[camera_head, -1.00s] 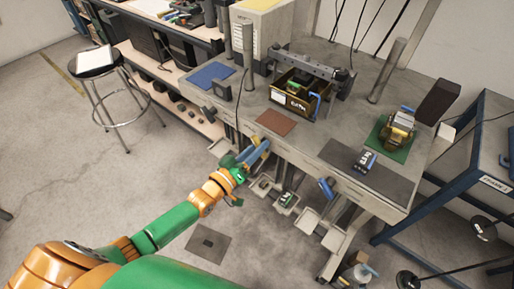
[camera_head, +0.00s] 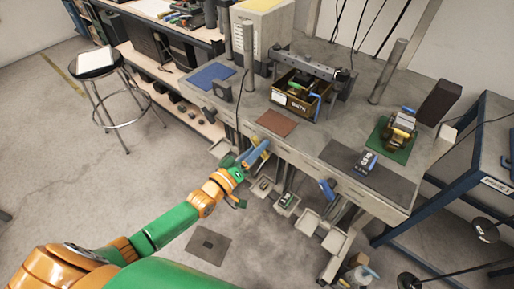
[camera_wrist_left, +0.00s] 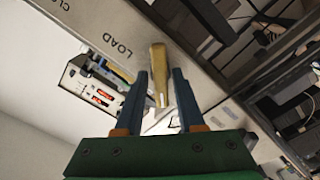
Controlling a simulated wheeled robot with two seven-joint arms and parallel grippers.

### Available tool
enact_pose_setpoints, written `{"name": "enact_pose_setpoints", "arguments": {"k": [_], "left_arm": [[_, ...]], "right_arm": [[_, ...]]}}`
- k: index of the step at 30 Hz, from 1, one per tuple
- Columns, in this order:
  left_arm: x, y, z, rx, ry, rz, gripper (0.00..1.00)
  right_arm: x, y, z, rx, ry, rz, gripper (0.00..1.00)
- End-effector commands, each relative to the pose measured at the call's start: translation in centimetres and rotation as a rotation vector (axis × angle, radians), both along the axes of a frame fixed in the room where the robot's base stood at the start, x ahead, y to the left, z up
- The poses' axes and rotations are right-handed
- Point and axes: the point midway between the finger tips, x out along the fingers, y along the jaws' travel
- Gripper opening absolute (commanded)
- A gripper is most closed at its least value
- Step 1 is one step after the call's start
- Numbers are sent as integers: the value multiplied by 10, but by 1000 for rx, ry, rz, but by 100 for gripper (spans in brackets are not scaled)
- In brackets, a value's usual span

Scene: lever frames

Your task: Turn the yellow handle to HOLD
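The yellow handle (camera_wrist_left: 158,75) stands out from a pale panel in the left wrist view, between the fingers of my left gripper (camera_wrist_left: 161,95). Narrow gaps show on both sides of the handle, so the fingers look open around it. The word LOAD (camera_wrist_left: 118,43) is printed on the panel to the left of the handle. No HOLD label can be read. In the head view my left gripper (camera_head: 256,153) is at the bench's front edge, where a bit of yellow shows by its blue fingers. My right gripper is not in view.
The grey bench (camera_head: 340,150) carries a brown bin (camera_head: 292,103), a green mat (camera_head: 388,143) and a dark mat (camera_head: 350,160). A blue piece (camera_head: 327,188) sticks out from its front edge, right of my gripper. A stool (camera_head: 95,62) stands left; the floor between is clear.

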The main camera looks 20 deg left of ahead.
Motion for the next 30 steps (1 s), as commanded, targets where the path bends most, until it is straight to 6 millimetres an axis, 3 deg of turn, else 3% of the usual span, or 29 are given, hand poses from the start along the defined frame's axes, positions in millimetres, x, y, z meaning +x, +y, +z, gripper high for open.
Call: {"name": "enact_pose_setpoints", "arguments": {"k": [11, 21, 30], "left_arm": [[-4, 1, -1, 1, 3, -1, 50], [-57, 20, -2, 2, 5, -1, 50], [-66, 24, -1, 2, 2, -1, 50]], "right_arm": [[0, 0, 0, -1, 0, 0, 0], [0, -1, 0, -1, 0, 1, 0], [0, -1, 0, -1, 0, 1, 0]]}}
